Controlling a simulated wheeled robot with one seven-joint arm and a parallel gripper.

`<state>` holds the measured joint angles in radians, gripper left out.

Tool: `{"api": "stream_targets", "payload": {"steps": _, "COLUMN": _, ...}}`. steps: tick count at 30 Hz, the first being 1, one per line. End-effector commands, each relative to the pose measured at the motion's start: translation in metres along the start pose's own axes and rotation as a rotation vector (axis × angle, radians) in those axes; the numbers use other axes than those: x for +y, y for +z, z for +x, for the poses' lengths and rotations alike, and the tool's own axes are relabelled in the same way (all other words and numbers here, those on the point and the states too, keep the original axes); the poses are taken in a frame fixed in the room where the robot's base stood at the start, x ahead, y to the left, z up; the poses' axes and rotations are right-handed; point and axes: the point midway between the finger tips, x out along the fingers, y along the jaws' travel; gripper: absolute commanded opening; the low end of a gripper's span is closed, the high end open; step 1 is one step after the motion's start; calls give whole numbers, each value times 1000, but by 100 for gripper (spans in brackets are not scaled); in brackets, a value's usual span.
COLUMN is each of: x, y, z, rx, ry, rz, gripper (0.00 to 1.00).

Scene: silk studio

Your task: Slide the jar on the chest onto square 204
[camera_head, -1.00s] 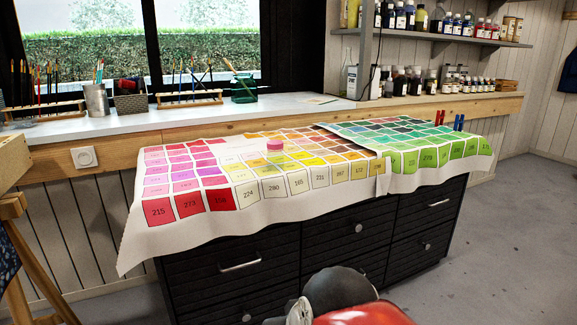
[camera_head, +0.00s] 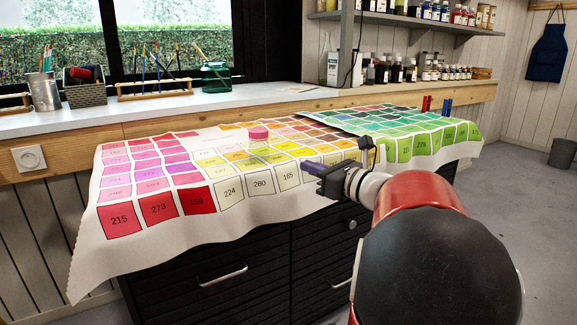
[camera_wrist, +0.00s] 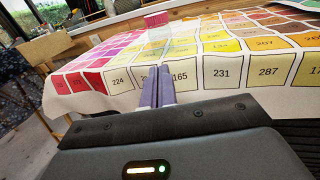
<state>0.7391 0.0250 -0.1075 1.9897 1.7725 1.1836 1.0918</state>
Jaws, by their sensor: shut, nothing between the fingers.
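The jar (camera_head: 258,147), clear with a pink lid, stands upright on the printed colour cloth (camera_head: 82,262) draped over the black chest (camera_head: 190,285). Its pink lid also shows at the top of the wrist view (camera_wrist: 157,19); its lower part is hard to make out there. My gripper (camera_head: 308,168) is at the cloth's front edge, to the right of the jar and nearer me, apart from it. Its two fingers (camera_wrist: 158,78) are together and empty, pointing towards the jar. Square 204 cannot be made out; front squares such as 231 (camera_wrist: 221,73) and 287 (camera_wrist: 267,71) are readable.
A second, green-toned cloth (camera_head: 436,142) overlaps on the right. A white windowsill counter (camera_head: 100,122) behind holds brush racks, a metal cup and a green pot (camera_head: 215,77). Bottles line the shelf at the upper right. The cloth around the jar is clear.

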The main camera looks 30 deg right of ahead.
Motion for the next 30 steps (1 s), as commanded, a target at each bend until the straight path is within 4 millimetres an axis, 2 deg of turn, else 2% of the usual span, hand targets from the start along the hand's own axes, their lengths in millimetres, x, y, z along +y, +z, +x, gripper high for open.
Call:
{"api": "stream_targets", "payload": {"steps": 9, "x": 2, "y": -1, "z": 67, "rx": 3, "ry": 6, "rz": -1, "gripper": 0}}
{"api": "stream_targets", "payload": {"steps": 15, "x": 3, "y": -1, "z": 104, "rx": 2, "ry": 7, "rz": -3, "gripper": 0}}
{"api": "stream_targets", "payload": {"steps": 21, "x": 3, "y": -1, "z": 124, "rx": 3, "ry": 5, "rz": -4, "gripper": 0}}
{"api": "stream_targets", "payload": {"steps": 30, "x": 3, "y": -1, "z": 129, "rx": 3, "ry": 4, "rz": -5, "gripper": 0}}
